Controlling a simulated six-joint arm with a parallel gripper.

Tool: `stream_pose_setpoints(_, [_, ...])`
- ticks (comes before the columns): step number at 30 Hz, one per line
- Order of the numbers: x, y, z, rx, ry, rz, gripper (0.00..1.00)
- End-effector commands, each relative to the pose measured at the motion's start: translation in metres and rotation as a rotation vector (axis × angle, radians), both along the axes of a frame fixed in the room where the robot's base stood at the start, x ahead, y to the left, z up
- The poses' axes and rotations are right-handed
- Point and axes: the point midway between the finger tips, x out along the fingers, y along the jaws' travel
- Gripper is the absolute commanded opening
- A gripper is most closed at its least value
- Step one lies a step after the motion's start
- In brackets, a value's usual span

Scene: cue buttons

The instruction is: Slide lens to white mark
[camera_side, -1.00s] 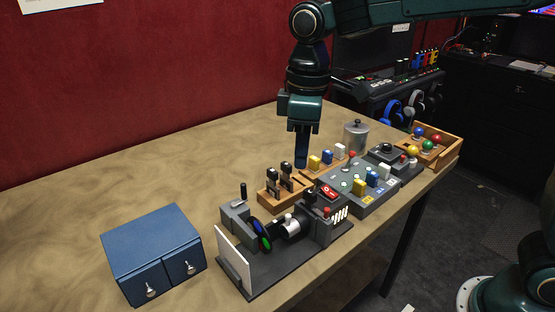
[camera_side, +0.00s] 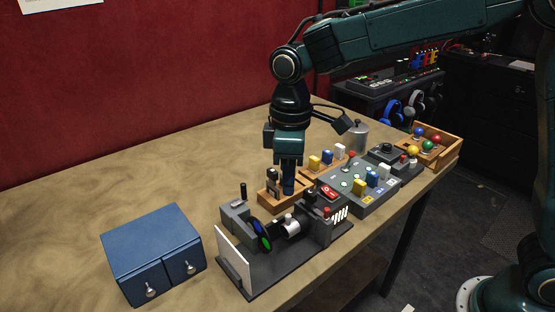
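The lens unit (camera_side: 291,227), a silver and black cylinder with a small knob on top, sits on the dark optical bench (camera_side: 262,272) at the front of the table. A white screen (camera_side: 233,257) stands at the bench's left end, with a coloured filter wheel (camera_side: 262,236) between it and the lens. I cannot make out a white mark on the bench. My gripper (camera_side: 288,190) points down just behind and above the lens, over the wooden lever box. Its fingers look close together, but I cannot tell whether they are shut. It partly hides the box's levers.
A blue two-drawer box (camera_side: 153,253) stands at left. The wooden lever box (camera_side: 268,199) is behind the bench. A grey button panel (camera_side: 350,206), a metal canister (camera_side: 358,134) and a tray of coloured balls (camera_side: 451,150) lie to the right. The table's back left is clear.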

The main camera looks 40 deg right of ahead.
Motion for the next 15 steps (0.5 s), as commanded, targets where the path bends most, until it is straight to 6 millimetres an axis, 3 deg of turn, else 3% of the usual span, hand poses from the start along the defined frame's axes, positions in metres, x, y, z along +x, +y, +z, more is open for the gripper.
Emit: stream_pose_setpoints(15, [0.0, 0.0, -0.076, -0.001, 0.002, 0.0, 0.33])
